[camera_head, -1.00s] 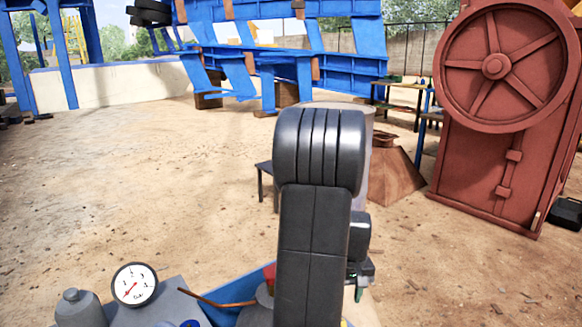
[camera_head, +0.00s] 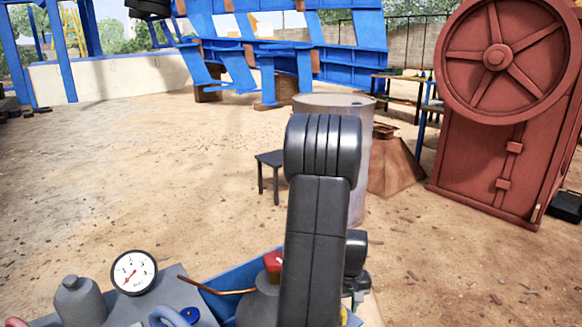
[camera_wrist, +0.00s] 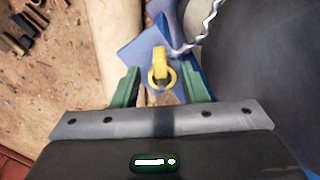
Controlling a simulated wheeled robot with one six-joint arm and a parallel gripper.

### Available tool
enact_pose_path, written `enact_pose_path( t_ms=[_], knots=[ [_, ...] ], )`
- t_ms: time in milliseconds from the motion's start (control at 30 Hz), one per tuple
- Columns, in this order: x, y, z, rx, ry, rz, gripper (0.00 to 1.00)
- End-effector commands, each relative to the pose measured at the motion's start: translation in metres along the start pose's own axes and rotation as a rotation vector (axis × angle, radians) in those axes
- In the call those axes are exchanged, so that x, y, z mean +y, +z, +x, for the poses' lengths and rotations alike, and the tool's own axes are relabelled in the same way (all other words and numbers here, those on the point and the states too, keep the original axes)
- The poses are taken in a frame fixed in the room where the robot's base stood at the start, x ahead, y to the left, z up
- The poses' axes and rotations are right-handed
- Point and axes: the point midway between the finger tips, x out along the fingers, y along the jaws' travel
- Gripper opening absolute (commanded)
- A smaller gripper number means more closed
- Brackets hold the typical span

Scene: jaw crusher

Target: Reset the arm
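My arm (camera_head: 318,230) stands in the middle of the head view as a dark, upright link with a ribbed, rounded top. It hides most of what is behind and below it, and my gripper's fingers cannot be made out there. In the wrist view my gripper (camera_wrist: 160,86) has its two green fingers spread apart with nothing held between them. A yellow ring-shaped piece (camera_wrist: 160,68) lies beyond the fingertips, against a blue surface (camera_wrist: 143,47). I cannot tell how far it is from the fingers.
A pressure gauge (camera_head: 134,272) and a grey bottle-like part (camera_head: 80,299) are at the lower left. A grey drum (camera_head: 363,150) and a dark stool (camera_head: 270,165) stand behind my arm. A red machine with a wheel (camera_head: 497,57) is at right. Open ground lies left.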

Motion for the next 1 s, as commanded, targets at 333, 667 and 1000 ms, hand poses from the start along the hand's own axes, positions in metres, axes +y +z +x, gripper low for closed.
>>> enact_pose_path(
  t_ms=[333,667,1000],
  knots=[
    [0.0,0.0,-0.052,0.001,0.0,0.0,0.4],
    [-0.027,-0.028,-0.094,-0.001,-0.001,0.028,0.4],
    [-0.055,-0.053,-0.134,-0.001,0.0,0.06,0.4]
  ],
)
